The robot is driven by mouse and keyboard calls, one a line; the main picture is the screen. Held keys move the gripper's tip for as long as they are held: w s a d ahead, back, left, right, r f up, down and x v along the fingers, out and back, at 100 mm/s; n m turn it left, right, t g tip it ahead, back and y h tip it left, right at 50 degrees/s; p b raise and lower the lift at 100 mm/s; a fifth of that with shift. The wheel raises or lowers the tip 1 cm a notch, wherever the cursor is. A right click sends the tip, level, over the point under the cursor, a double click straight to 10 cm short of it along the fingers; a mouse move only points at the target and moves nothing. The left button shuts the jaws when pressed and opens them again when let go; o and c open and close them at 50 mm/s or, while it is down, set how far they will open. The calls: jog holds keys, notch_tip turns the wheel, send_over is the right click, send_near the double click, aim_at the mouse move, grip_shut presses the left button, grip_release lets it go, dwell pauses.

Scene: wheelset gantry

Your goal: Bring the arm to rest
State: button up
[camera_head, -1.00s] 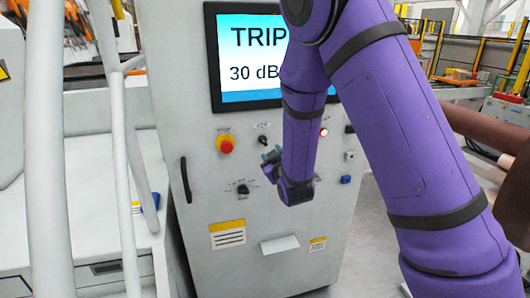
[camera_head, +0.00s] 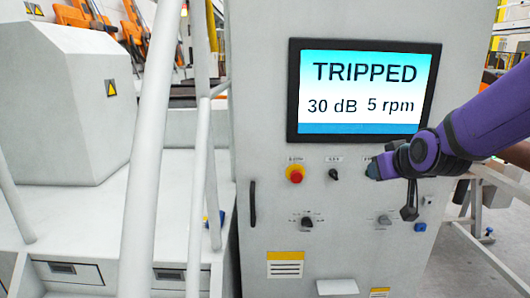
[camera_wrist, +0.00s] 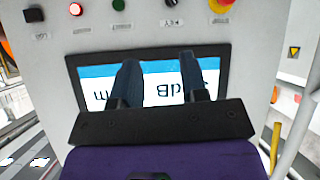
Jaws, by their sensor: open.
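My purple arm comes in from the right in the head view. My gripper (camera_head: 373,170) is in front of the grey control cabinet (camera_head: 268,225), at the height of its upper row of controls and below the screen's right half. In the wrist view my gripper (camera_wrist: 160,80) has its two dark fingers apart, with nothing between them. The screen (camera_head: 366,90) reads TRIPPED, 30 dB, 5 rpm. In the wrist view the screen (camera_wrist: 100,95) appears upside down behind the fingers. I cannot tell how far the fingertips are from the cabinet.
A red emergency button (camera_head: 295,173), a black switch (camera_head: 334,174) and a rotary knob (camera_head: 306,224) are on the cabinet front. White railings (camera_head: 152,150) stand at the left. Open floor (camera_head: 450,262) shows at the lower right.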

jog(key=s+d+r+m+g, duration=0.1)
jog(key=s+r+g, duration=0.1)
jog(key=s, duration=1.1)
jog(key=s+d+r+m+g, duration=0.1)
jog(key=s+d+r+g, duration=0.1)
jog(key=s, duration=1.1)
jog(key=shift+r+g+h, duration=0.4)
jog(key=shift+r+g, duration=0.35)
jog(key=shift+g, duration=0.25)
